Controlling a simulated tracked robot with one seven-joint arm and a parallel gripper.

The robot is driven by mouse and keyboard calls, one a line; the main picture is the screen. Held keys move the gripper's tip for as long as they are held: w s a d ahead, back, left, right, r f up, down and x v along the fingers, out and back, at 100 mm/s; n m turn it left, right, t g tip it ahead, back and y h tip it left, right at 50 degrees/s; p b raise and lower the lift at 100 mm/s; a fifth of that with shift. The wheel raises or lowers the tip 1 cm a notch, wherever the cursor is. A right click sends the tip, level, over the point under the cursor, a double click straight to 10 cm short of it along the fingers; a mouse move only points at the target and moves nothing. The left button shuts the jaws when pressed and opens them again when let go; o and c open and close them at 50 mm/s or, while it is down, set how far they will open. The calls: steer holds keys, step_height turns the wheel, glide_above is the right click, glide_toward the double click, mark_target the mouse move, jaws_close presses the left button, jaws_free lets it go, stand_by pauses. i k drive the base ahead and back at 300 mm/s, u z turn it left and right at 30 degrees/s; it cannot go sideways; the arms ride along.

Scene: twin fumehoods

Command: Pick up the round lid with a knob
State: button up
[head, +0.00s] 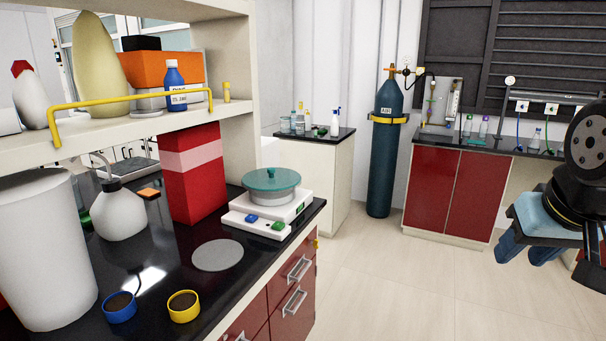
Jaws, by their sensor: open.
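The round lid (271,179) is teal with a small knob on top. It sits on a grey round dish (272,196), which stands on a white hotplate-like device (293,211) with a blue and a green knob, near the right end of the black bench. My gripper (525,254) is at the far right of the head view, over the floor and well apart from the lid. Its blue fingers point down and are open, with nothing seen between them.
A red box (190,174) stands left of the device, under a shelf (140,129) with a yellow rail. A flat grey disc (218,255) and blue (120,306) and yellow (184,306) rings lie on the bench. A gas cylinder (383,160) stands behind. The floor between bench and gripper is clear.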

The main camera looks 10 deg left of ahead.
mark_target(271, 179)
steer(key=z, duration=0.2)
steer(key=i, duration=0.85)
steer(key=u, duration=0.45)
